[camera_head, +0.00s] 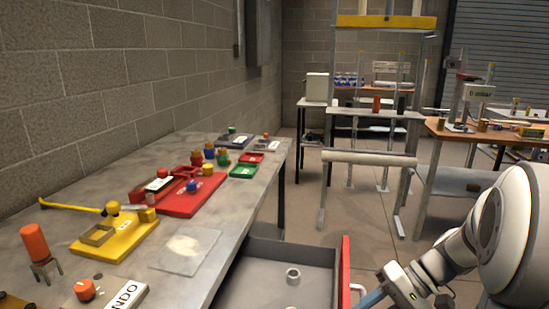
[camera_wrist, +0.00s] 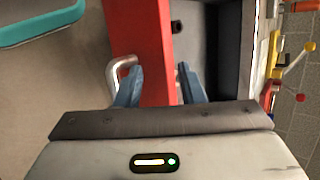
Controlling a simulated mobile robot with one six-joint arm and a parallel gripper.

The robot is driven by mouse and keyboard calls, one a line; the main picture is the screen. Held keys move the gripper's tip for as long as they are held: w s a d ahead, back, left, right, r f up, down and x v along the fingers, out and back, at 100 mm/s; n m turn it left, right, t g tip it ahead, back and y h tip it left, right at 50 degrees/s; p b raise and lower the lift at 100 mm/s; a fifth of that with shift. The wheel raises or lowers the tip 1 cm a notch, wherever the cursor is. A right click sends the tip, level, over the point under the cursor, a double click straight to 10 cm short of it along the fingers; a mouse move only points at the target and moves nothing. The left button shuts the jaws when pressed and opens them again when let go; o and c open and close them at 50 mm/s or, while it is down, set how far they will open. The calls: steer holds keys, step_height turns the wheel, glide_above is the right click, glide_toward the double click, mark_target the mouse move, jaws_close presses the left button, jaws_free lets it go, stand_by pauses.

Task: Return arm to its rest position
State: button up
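My gripper (camera_wrist: 160,72) has its two blue fingers spread apart, with nothing held between them. In the wrist view they are over the red drawer front (camera_wrist: 145,35), one finger beside the silver handle (camera_wrist: 122,66) and the other on the drawer's inner side. Whether they touch the drawer is unclear. In the head view my gripper (camera_head: 368,299) is at the bottom, just right of the handle (camera_head: 357,289). My white arm comes in from the right. The grey drawer (camera_head: 262,256) is pulled open, its red front (camera_head: 345,272) facing right.
A small ring (camera_head: 292,275) lies in the drawer. The workbench (camera_head: 215,222) at left carries a yellow fixture (camera_head: 115,238), a red tray (camera_head: 190,197) and other parts. A metal frame table (camera_head: 372,115) and an orange-topped table (camera_head: 480,134) stand farther back. Open floor lies between.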

steer(key=s+a+r+n+t+h+p, duration=0.1)
steer(key=s+a+r+h+p, duration=0.1)
steer(key=r+h+p, duration=0.3)
steer(key=s+a+r+t+h+p, duration=0.2)
steer(key=s+r+h+p, duration=0.2)
steer(key=r+p, duration=0.3)
step_height(320, 180, up, 4)
steer(key=shift+s+a+n+t+h+p, duration=0.2)
steer(key=shift+s+n+t+h+p, duration=0.1)
steer(key=shift+s+n+h+p, duration=0.15)
